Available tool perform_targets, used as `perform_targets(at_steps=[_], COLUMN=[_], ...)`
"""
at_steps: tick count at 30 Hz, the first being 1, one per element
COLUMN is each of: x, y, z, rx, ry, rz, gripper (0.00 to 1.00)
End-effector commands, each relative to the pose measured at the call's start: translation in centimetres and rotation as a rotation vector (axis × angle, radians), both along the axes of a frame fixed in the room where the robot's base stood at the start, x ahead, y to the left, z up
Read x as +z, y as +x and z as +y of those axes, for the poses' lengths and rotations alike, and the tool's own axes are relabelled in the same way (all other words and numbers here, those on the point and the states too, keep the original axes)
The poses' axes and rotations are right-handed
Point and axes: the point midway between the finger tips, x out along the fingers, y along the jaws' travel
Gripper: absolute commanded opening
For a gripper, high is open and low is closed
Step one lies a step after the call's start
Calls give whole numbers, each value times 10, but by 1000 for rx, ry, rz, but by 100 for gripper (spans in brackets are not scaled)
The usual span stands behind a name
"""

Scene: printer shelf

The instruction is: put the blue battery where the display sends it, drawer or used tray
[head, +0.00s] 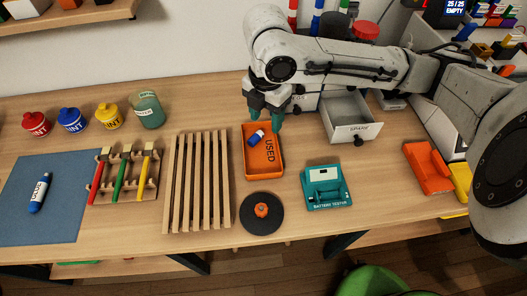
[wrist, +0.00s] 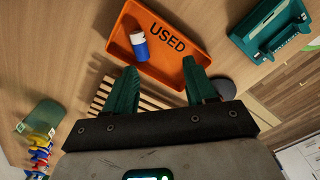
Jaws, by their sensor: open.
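The blue battery (head: 256,138) with a white end lies inside the orange tray marked USED (head: 262,171), near its far left part. The wrist view shows the same battery (wrist: 140,46) in the tray (wrist: 178,66). My gripper (head: 265,112) is open and empty, above the far end of the tray; its green fingers (wrist: 161,78) are apart from the battery. The grey drawer (head: 351,131), with a label that seems to read SPARE, stands pulled open and looks empty. The teal battery tester (head: 326,187) has a small pale screen, unreadable here.
A slatted wooden rack (head: 198,180) stands left of the tray, and a black disc with an orange knob (head: 261,211) in front. An orange holder (head: 428,167) sits at the right. Paint jars, brushes and a glue bottle (head: 39,193) are at the left.

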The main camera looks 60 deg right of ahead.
Motion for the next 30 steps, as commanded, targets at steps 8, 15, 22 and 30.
perform_targets(at_steps=[8,15,22,30], x=[35,39,39,39], y=[0,0,0,0], z=[0,0,0,0], rx=[1,1,0,0], ry=[-1,0,0,0], rz=[0,1,1,1], gripper=[56,56,56,56])
